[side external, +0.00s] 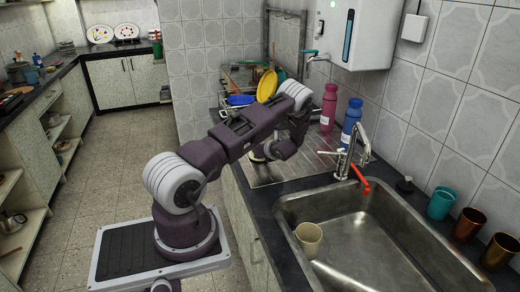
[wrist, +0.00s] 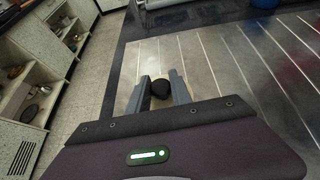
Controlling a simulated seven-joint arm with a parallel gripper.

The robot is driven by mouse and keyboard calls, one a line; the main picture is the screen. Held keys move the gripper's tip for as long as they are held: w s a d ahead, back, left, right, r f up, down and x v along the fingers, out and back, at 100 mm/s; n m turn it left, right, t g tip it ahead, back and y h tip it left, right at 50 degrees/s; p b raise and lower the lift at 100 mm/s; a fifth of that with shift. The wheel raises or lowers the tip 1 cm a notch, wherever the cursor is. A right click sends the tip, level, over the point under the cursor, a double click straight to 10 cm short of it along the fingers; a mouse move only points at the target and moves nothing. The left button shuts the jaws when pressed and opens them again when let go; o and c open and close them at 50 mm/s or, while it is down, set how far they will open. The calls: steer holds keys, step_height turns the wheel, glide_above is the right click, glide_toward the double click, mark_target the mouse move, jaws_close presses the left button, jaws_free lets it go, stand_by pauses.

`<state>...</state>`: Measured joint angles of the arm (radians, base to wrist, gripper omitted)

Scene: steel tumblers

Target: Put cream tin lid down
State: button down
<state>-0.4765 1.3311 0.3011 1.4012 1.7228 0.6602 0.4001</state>
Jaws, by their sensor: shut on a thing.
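My gripper (wrist: 160,92) is shut on the dark knob (wrist: 160,89) of the cream tin lid (wrist: 184,72). One finger is on each side of the knob, and the cream disc shows partly beyond them. In the side external view my gripper (side external: 267,153) is low at the left edge of the ribbed steel drainboard (side external: 300,167). A sliver of the lid (side external: 256,157) shows there; the rest is hidden by my arm. I cannot tell whether the lid touches the surface.
A pink bottle (side external: 328,108) and a blue bottle (side external: 350,122) stand at the drainboard's back. A dish rack with yellow and blue plates (side external: 267,85) is beyond. The drainboard's middle is clear.

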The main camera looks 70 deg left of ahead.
steer(key=c, duration=1.2)
jaws_free()
steer(key=shift+f, duration=0.1)
steer(key=shift+o, duration=0.3)
steer(key=shift+r, duration=0.2)
steer(key=v, duration=1.2)
steer(key=s+d+r+n+h, duration=0.25)
steer(key=d+r+n, duration=0.65)
steer(key=d+r, duration=0.45)
steer(key=s+d+r+n+t+h, duration=0.2)
steer(key=s+d+r+h, duration=0.1)
steer(key=d, duration=0.6)
steer(key=s+d+r+n+t+h, duration=0.2)
steer(key=s+d+r, duration=0.3)
steer(key=d, duration=0.4)
steer(key=s+d+r+n+t+h, duration=0.2)
steer(key=s+d+r+n+h, duration=0.2)
steer(key=d, duration=0.6)
steer(key=s, duration=0.2)
steer(key=shift+s+h, duration=0.3)
steer(key=shift+h, duration=0.05)
